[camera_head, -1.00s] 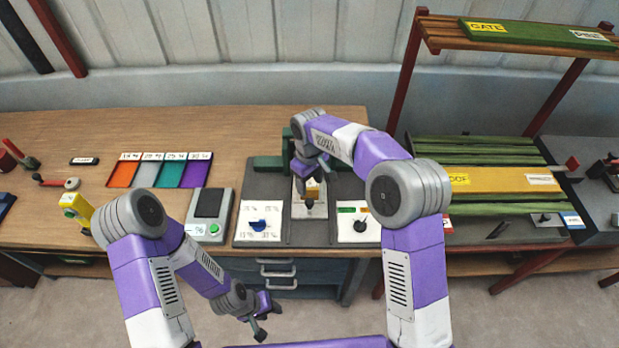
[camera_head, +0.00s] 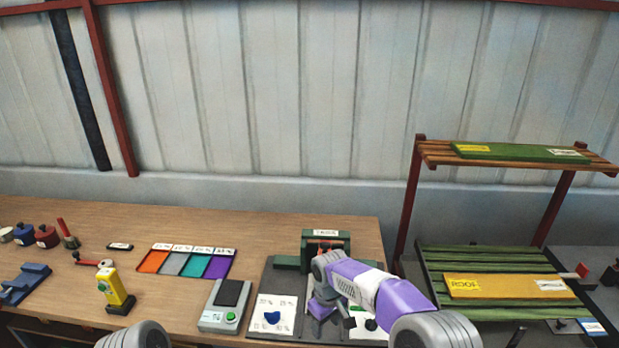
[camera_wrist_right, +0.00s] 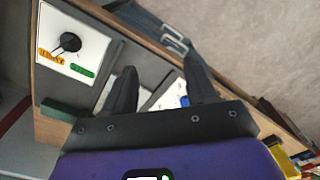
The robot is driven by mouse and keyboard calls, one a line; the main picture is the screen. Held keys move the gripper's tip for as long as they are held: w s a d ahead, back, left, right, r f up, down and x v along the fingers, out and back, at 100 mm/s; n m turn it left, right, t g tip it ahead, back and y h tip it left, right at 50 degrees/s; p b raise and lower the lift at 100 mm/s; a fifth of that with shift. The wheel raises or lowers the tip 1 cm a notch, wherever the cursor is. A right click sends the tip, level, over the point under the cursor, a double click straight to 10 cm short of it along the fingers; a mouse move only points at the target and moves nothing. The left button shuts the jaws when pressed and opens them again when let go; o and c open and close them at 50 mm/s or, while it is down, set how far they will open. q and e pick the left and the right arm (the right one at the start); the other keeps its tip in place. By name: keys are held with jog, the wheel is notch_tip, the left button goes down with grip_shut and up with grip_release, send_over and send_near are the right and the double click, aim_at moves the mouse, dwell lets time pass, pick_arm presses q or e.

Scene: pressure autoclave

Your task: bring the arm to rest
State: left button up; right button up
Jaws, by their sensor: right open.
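My right arm (camera_head: 375,290) reaches in from the lower right over the bench's control panels. In the head view my right gripper (camera_head: 322,308) hangs above the middle of the dark panel area, partly hidden by its own wrist. In the right wrist view its two black fingers (camera_wrist_right: 160,82) stand apart, with nothing held between them. A white dial panel with a black knob (camera_wrist_right: 69,42) and orange and green labels lies off to the left there. Of my left arm only a grey joint (camera_head: 135,336) shows at the bottom edge; its gripper is out of view.
A green press-like frame (camera_head: 325,238) stands behind my right wrist. A white dial panel with a blue pointer (camera_head: 272,318) and a grey scale (camera_head: 226,304) lie left of it. A yellow device (camera_head: 114,290) and coloured tray (camera_head: 189,262) stand further left. Slatted racks (camera_head: 500,260) are at right.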

jog(key=s+d+f+m+y+b, duration=0.15)
jog(key=s+f, duration=0.35)
jog(key=f, duration=0.5)
jog(key=s+d+f+m+y+b, duration=0.1)
jog(key=s+f+m+y, duration=0.15)
jog(key=s+f, duration=0.6)
pick_arm(q)
jog(key=f, duration=0.2)
jog(key=w+f+b, duration=0.1)
jog(key=f, duration=0.1)
pick_arm(e)
jog(key=s+d+f+m, duration=0.3)
jog(key=s+f+m, duration=0.3)
jog(key=s+f, duration=0.3)
jog(key=s, duration=0.4)
jog(key=shift+m+t, duration=0.3)
jog(key=shift+m, duration=0.1)
